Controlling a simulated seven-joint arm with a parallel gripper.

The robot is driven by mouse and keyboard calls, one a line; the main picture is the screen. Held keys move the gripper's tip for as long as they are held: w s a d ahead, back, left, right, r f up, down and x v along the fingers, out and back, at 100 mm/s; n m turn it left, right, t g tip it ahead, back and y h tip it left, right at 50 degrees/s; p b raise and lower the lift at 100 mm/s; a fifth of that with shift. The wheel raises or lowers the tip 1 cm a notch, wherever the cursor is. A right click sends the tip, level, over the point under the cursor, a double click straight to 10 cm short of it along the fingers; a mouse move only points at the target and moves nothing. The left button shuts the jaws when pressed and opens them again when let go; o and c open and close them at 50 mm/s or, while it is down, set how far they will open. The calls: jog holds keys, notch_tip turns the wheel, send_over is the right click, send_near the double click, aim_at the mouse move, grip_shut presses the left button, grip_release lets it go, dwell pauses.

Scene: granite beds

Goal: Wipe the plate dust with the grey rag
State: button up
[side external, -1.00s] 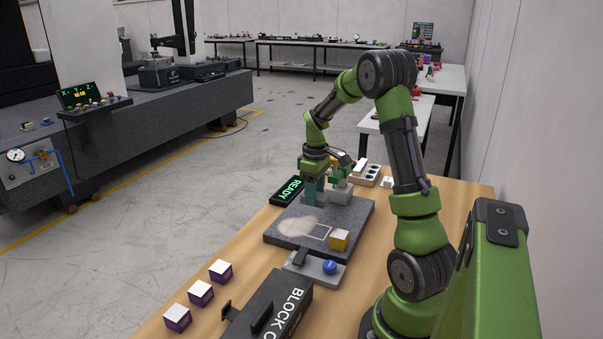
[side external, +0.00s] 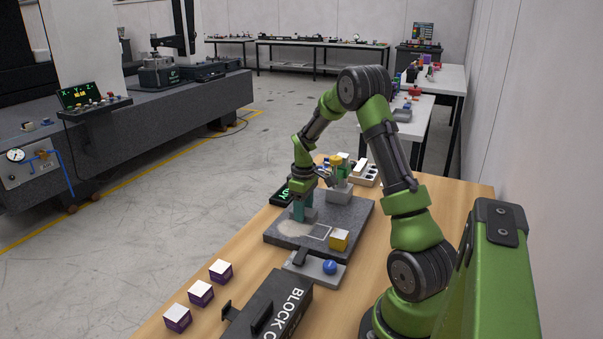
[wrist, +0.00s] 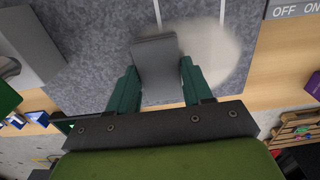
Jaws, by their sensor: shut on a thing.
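The grey plate (side external: 355,218) lies on the wooden bench, with a pale dust patch (side external: 290,229) toward its left edge and a white outlined square (side external: 319,232) beside it. My gripper (side external: 299,212) is low over the far left part of the plate, at the dust. In the wrist view my gripper (wrist: 158,92) is shut on the grey rag (wrist: 156,62). The rag's edge overlaps the left side of the dust (wrist: 222,52) there. The rag is at plate level, but I cannot tell how firmly it touches. Some dust may be hidden behind the gripper.
A yellow block (side external: 339,240) sits at the plate's near right corner. A grey holder (side external: 340,195) stands at its far side. Several purple-and-white cubes (side external: 200,293) line the bench's left edge.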

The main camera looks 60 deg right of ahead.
aim_at(309, 216)
jog(key=shift+w, duration=2.75)
jog(key=shift+a, duration=0.85)
jog(key=shift+s+a, duration=0.15)
jog(key=shift+s, duration=3.9)
jog(key=shift+s+a, duration=0.35)
jog(key=shift+s, duration=0.05)
jog(key=shift+w+a, duration=0.15)
jog(key=shift+a, duration=0.5)
jog(key=shift+w, duration=4.2)
jog(key=shift+a, duration=1.05)
jog(key=shift+s+d, duration=0.15)
jog(key=shift+s, duration=4.1)
notch_tip(309, 216, up, 8)
